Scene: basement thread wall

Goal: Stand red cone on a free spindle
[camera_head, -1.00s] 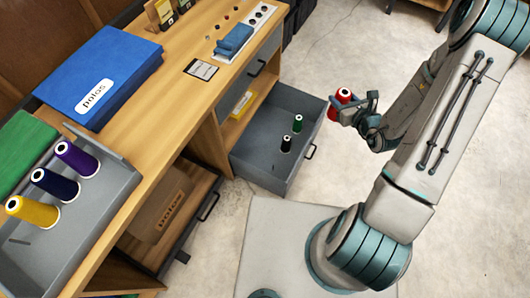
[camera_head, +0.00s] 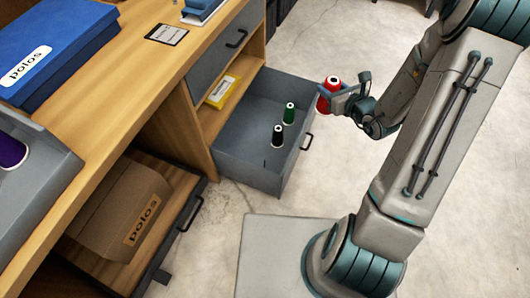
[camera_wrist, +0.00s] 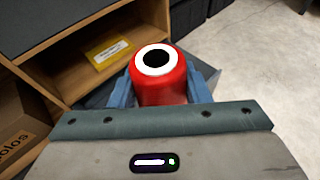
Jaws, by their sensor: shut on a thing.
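The red cone (camera_head: 326,100) is upright in my gripper (camera_head: 334,93), held in the air just right of the open grey drawer (camera_head: 232,160). In the wrist view the red cone (camera_wrist: 163,90) sits between the two blue fingers, its white top ring and dark hole facing the camera. In the drawer stand a green cone (camera_head: 289,114) and a black cone (camera_head: 278,136). A thin dark mark near the drawer's front left may be a bare spindle; it is too small to tell. A purple cone (camera_head: 10,152) stands in a grey tray (camera_head: 45,160) at the left edge, partly cut off.
The wooden desk (camera_head: 140,85) holds a blue polos box (camera_head: 55,45) and a card (camera_head: 167,34). A cardboard polos box (camera_head: 120,210) sits in a lower open drawer.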

